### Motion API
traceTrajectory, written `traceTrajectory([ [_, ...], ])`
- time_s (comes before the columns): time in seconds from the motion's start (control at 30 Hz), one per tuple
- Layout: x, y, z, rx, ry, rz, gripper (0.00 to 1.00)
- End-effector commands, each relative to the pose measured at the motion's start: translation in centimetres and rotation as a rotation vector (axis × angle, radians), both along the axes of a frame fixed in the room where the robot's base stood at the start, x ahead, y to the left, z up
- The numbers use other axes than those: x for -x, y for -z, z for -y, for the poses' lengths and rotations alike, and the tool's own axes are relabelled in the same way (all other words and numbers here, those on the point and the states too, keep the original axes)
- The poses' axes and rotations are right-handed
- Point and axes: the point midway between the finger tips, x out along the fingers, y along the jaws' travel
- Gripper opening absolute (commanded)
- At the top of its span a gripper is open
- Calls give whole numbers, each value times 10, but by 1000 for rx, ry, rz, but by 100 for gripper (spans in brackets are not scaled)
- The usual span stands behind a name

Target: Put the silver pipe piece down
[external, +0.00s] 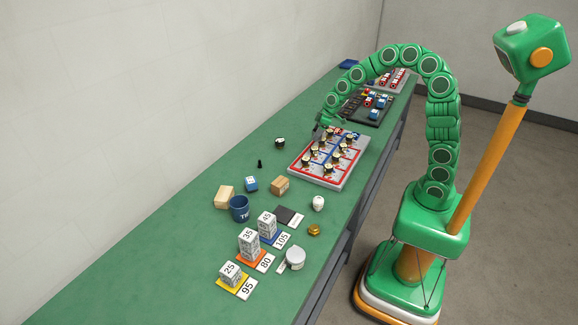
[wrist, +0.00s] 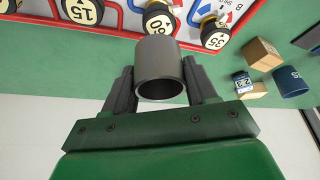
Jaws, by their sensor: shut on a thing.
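The silver pipe piece (wrist: 160,68) is a short grey hollow cylinder, its open end facing the wrist camera. My gripper (wrist: 161,86) is shut on it, with one dark finger on each side. In the external view my gripper (external: 325,121) is at the back end of the pump board (external: 329,183), near its far left corner. The pipe piece is too small to make out there. What lies directly under it is hidden.
The pump board carries several round numbered knobs (wrist: 158,20). On the green bench (external: 160,225) are a dark round part (external: 280,143), a small black piece (external: 260,163), boxes (external: 280,186), a blue mug (external: 239,209) and numbered weights (external: 249,242). Dark trays (external: 350,108) lie farther back. Bench left of the board is mostly clear.

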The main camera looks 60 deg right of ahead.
Motion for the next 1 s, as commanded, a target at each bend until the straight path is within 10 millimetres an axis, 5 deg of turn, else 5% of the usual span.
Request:
traceTrajectory([
  [0.27, -16, 1, -32, 5, -26, -5, 17],
  [1.0, -62, -2, -244, 19, -173, -7, 17],
])
